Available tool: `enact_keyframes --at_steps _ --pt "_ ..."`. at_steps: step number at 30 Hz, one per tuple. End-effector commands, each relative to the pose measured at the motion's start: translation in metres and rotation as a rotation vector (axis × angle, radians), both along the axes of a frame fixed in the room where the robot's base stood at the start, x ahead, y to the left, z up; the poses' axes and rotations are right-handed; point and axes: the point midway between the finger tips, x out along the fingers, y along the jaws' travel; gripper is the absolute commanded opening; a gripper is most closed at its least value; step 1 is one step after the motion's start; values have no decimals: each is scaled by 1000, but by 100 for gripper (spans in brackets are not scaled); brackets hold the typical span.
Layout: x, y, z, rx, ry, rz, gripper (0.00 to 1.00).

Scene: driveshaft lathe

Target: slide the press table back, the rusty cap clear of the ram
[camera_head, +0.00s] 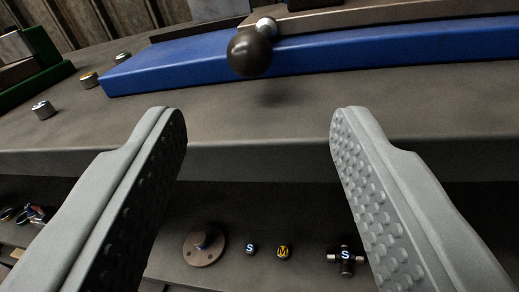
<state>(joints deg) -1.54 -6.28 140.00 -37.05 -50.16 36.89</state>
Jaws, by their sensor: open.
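My gripper (258,125) is open and empty, its two grey studded fingers wide apart. It is in front of the edge of a grey bench top (255,110). A dark ball knob (249,54) on a short bright stem (266,27) stands out beyond the fingers, above the bench top and apart from them. The knob is in front of a long blue slab (390,50), with a grey-brown plate (400,15) on top of it. I cannot tell which part is the press table. I make out no rusty cap or ram in this view.
Several small metal cylinders (43,109) stand on the bench at left, near a green block (40,60). Below the bench edge lie a round flange (204,244), an S-marked cap (250,249), an M-marked cap (283,252) and an S-marked cross (345,257). The bench before the knob is clear.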

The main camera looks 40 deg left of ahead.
Motion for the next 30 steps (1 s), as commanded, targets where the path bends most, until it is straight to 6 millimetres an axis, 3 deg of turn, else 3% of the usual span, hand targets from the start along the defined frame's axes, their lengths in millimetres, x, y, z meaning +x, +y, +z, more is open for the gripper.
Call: enact_keyframes --at_steps 6,12,30 --pt "-30 -18 1 -1 -1 -2 50" --pt "-46 -27 0 0 -1 -2 50" --pt "-50 -29 1 -1 -2 -3 50"
